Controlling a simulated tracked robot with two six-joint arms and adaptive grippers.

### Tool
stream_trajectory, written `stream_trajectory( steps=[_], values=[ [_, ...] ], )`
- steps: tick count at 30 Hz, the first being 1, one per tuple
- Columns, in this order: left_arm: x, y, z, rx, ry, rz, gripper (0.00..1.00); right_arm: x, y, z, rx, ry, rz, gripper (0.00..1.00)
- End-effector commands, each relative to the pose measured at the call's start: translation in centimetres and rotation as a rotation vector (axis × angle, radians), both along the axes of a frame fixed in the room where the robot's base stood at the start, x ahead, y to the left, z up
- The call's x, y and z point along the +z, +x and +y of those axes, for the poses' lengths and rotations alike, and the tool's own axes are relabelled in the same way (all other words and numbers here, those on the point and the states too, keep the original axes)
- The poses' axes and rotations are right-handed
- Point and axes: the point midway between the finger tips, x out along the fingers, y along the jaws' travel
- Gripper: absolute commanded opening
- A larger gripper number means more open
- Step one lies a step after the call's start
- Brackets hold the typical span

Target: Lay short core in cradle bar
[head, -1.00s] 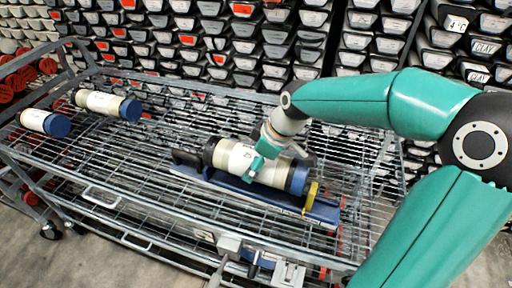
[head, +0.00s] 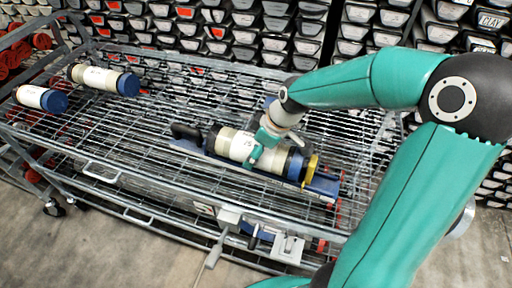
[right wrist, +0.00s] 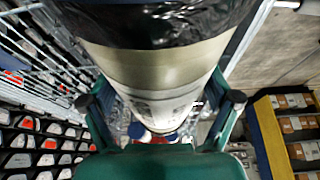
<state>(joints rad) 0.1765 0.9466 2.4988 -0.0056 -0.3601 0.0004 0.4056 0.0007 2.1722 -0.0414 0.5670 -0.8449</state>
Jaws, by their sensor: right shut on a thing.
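A white core with a dark left end and a blue band near its right end (head: 235,143) lies lengthwise along the blue cradle bar (head: 322,186), between its black left block and yellow right end piece. I cannot tell whether it rests fully on the bar. My right gripper (head: 262,150) is shut across the core's middle from above. In the right wrist view the core (right wrist: 150,65) fills the top middle, with shiny black wrap at its near end, between the fingers of my right gripper (right wrist: 161,112). My left gripper is not in view.
The bar sits on a wire-grid cart (head: 120,145). Two blue-capped white cores lie at the cart's left, a longer one (head: 95,76) and one nearer the edge (head: 32,96). Racks of core trays (head: 240,45) stand behind. The grid between is clear.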

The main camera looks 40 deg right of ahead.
Motion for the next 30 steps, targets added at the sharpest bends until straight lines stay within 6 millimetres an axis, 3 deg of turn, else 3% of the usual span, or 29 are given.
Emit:
stream_trajectory(
  steps=[3, 17, 30],
  values=[
    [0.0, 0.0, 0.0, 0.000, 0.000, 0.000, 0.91, 0.0, 0.0, 0.0, 0.000, 0.000, 0.000, 1.00],
    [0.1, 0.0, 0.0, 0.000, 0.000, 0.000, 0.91, 0.8, -0.1, -0.1, 0.000, -0.001, -0.003, 1.00],
    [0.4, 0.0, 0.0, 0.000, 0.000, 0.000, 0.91, 8.3, -2.9, -1.3, 0.001, -0.003, -0.006, 1.00]
  ],
)
